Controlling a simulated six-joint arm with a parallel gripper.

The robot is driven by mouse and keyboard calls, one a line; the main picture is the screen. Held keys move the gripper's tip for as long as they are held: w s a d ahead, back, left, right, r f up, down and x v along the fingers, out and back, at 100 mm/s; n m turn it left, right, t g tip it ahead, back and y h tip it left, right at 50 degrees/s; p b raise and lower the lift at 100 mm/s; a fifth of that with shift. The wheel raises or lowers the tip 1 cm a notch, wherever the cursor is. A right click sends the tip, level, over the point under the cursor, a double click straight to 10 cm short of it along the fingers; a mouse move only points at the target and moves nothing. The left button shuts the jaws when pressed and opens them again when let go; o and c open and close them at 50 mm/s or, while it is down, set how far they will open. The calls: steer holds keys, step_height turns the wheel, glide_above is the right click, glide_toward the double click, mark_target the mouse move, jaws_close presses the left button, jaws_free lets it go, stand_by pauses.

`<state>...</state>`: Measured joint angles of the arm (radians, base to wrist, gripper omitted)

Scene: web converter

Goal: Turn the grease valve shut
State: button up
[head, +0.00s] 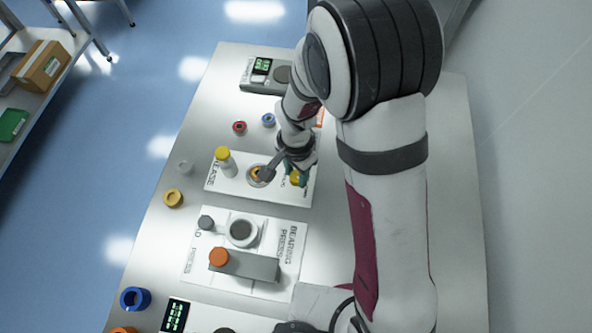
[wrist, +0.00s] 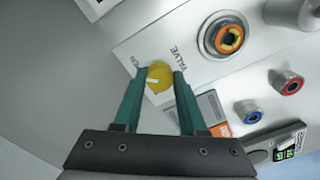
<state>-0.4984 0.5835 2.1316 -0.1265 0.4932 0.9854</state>
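The grease valve is a round yellow knob with a white pointer mark (wrist: 159,77), on a white panel lettered "VALVE". In the wrist view the pointer lies roughly crosswise. In the head view the knob (head: 296,178) shows at the right end of the grease panel, partly hidden by my gripper. My gripper (wrist: 160,72) has its green fingertips on either side of the knob, very close to it. A thin gap seems to show at the right finger; contact is not clear. The gripper (head: 293,177) points down at the panel in the head view.
On the grease panel (head: 213,182) stand a yellow-capped bottle (head: 225,160) and a ringed port (head: 259,174). A bearing press station (head: 292,280) is nearer. Red (head: 239,127) and blue (head: 268,120) rings lie beyond. An orange-and-grey item (wrist: 213,112) lies near my right finger.

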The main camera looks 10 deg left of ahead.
jaws_close()
steer(key=shift+n, duration=0.4)
steer(key=n, duration=0.2)
steer(key=shift+n, duration=0.4)
steer(key=n, duration=0.4)
steer(key=shift+n, duration=0.3)
steer(key=n, duration=0.4)
steer(key=shift+d, duration=0.1)
steer(key=shift+n, duration=1.8)
